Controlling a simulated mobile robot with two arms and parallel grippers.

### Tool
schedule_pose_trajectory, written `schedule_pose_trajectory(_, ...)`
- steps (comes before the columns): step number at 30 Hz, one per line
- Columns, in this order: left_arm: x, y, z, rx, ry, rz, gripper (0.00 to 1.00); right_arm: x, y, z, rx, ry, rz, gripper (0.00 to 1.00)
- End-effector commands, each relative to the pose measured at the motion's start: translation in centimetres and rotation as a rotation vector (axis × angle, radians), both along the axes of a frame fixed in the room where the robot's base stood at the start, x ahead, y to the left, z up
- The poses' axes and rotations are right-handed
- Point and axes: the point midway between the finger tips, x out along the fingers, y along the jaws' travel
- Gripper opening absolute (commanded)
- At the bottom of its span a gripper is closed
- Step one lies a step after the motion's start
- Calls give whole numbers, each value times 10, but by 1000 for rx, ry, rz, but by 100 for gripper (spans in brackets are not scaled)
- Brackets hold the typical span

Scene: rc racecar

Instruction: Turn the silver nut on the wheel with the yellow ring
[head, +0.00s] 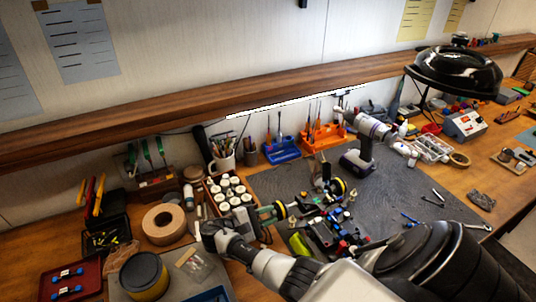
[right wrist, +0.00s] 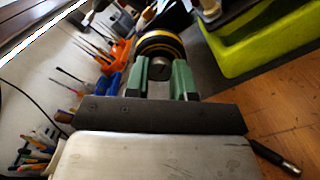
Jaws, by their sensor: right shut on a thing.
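The wheel with the yellow ring (head: 281,210) is on the left side of the RC car (head: 325,225). In the right wrist view this black wheel (right wrist: 160,42) shows its yellow ring straight ahead of my fingers. My right gripper (head: 268,213) comes at the wheel from the left in the head view. Its two green fingers (right wrist: 160,80) stand on either side of the dark-looking round nut (right wrist: 159,69) at the wheel's centre and are shut on it. A second yellow-ringed wheel (head: 340,187) shows farther back. My left gripper is not in view.
A lime-green part (head: 300,243) lies close to the car and shows large in the right wrist view (right wrist: 255,45). A box of white-topped jars (head: 230,190) and a tape roll (head: 165,224) stand left. A drill (head: 362,150) stands behind. The grey mat (head: 400,185) has free room right.

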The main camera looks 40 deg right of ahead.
Motion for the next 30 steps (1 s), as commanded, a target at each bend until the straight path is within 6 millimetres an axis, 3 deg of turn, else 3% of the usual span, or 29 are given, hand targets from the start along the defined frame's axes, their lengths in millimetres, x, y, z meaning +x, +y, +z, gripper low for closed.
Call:
schedule_pose_trajectory(15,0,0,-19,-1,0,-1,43,0,1,-1,-111,-353,-1,0)
schedule_pose_trajectory(30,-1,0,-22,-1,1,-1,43,0,1,0,-137,-432,0,0)
